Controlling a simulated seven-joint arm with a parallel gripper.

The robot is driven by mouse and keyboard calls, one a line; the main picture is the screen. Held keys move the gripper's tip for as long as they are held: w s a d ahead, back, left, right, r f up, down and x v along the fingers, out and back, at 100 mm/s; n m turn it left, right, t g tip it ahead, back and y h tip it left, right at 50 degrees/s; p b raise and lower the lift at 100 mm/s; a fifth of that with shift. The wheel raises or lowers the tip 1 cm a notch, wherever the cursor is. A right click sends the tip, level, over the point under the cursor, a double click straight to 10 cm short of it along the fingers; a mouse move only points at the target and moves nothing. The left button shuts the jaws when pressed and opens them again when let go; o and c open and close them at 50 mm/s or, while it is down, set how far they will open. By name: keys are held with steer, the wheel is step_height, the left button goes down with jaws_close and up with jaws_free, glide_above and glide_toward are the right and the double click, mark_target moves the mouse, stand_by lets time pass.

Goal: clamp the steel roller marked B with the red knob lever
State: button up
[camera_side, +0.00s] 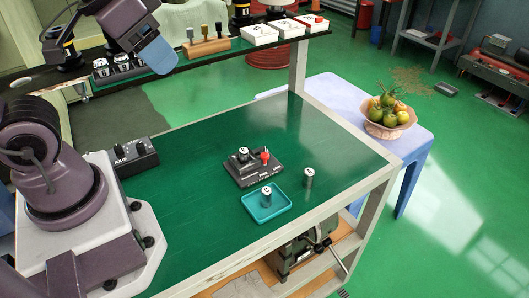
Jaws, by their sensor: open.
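A dark clamp fixture (256,174) sits on the green cart top, with a red knob lever (265,156) at its right side. A steel roller (243,154) with a white marked top stands at the fixture's left part. A second steel roller (266,195) stands in a teal tray (257,213) in front of the fixture. A third roller (308,178) stands on the bare top to the right. The letters are too small to read. My gripper (56,35) appears as dark parts at the upper left, apart and empty, far from the fixture; its tips are hard to make out.
A shelf (215,54) along the back holds a wooden stamp rack (207,47), white boxes (260,34) and dark parts. A black control box (134,156) stands at the left. A fruit basket (388,127) is on a side table.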

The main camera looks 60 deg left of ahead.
steer(key=shift+c, duration=0.2)
steer(key=m+g, duration=0.4)
steer(key=g, duration=0.2)
glide_toward(265, 154)
steer(key=shift+m, duration=0.3)
step_height(265, 154, down, 9)
steer(key=shift+s+r, duration=0.1)
steer(key=shift+s, duration=0.05)
jaws_close()
